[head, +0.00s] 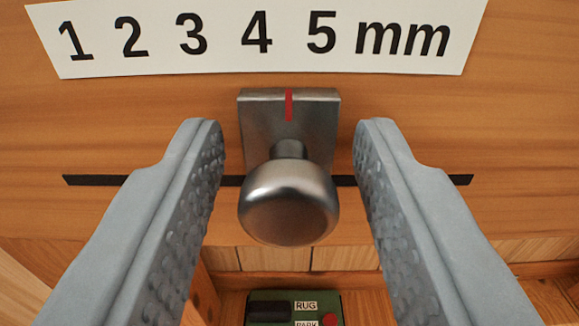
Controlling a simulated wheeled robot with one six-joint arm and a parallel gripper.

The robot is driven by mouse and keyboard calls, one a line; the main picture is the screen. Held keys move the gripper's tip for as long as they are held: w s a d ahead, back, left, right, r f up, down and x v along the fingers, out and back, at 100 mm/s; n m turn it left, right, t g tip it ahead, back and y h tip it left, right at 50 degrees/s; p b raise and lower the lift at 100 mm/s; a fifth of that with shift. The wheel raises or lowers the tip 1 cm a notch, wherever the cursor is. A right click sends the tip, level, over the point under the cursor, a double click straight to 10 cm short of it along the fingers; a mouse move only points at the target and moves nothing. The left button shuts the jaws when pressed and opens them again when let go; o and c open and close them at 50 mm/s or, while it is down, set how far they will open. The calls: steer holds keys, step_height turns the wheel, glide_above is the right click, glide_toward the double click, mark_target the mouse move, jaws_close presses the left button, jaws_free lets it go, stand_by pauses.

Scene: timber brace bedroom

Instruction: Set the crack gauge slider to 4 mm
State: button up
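The crack gauge slider is a metal block with a round knob (289,203) and a red pointer line (289,107) at its top. It sits on a dark slot (100,180) in a wooden beam. The white scale label (460,38) above reads 1 2 3 4 5 mm. In this tilted view the red line appears between the 4 and the 5. My gripper (290,150) is open, with one grey finger on each side of the slider. Gaps show between both fingers and the knob.
The wooden beam (520,110) spans the view. Below it, a green panel (262,297) carries labels, one reading RUG and one partly cut off, with a dark part and a red button (329,320). The slot is clear on both sides of the slider, beyond my fingers.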

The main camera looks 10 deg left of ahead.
steer(key=shift+s, duration=0.1)
steer(key=v, duration=1.7)
steer(key=shift+d, duration=0.1)
steer(key=s+d+r, duration=0.2)
steer(key=d+r, duration=1.3)
steer(key=s+d+r+m+h, duration=0.2)
steer(key=s+d+r+h, duration=0.2)
steer(key=s+d+r, duration=0.5)
steer(key=s+d, duration=0.4)
steer(key=d, duration=0.2)
steer(key=shift+m, duration=0.3)
steer(key=shift+w+r, duration=0.1)
stand_by(1.4)
